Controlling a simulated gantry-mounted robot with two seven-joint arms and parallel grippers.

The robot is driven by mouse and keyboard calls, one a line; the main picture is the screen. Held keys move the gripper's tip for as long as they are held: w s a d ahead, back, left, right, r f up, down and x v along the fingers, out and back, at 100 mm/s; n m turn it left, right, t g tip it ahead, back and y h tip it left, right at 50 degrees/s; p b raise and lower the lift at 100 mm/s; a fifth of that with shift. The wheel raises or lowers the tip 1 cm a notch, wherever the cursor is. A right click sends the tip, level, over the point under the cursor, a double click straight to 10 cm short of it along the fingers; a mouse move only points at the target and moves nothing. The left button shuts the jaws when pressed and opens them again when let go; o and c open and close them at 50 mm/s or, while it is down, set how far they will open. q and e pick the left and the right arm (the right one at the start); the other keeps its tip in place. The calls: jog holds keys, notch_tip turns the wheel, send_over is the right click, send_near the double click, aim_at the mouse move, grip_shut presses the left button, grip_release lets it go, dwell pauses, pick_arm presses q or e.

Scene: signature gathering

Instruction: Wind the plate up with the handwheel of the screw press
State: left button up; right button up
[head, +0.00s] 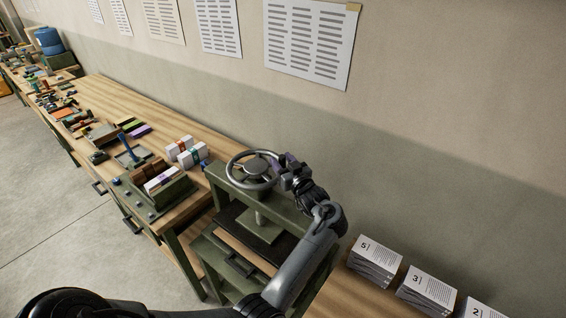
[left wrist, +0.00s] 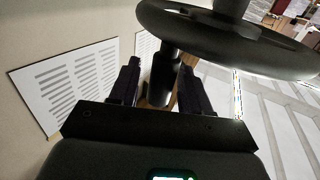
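The screw press (head: 300,225) is a green frame with a grey handwheel (head: 236,161) on top. Its green plate (head: 258,230) hangs on the screw inside the frame, above a dark bed. My left gripper (head: 287,170) is at the wheel's right rim. In the left wrist view the wheel's rim (left wrist: 225,45) crosses the top, and a dark upright handle (left wrist: 163,75) stands between my two spread fingers. A gap shows beside the handle, so the fingers do not look closed on it. My right gripper is not in view.
Numbered paper stacks (head: 375,262) lie on the wooden bench right of the press. A workbench (head: 130,95) with a small green fixture (head: 155,195), white bundles (head: 187,152) and several tools runs left. Printed sheets (head: 308,45) hang on the wall behind.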

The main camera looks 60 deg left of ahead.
pick_arm(q)
jog(key=shift+d, duration=0.1)
jog(key=s+d+b, duration=0.1)
jog(key=d+b, duration=0.1)
jog(key=d, duration=0.8)
jog(key=shift+s+d, duration=0.25)
jog(key=shift+d, duration=0.05)
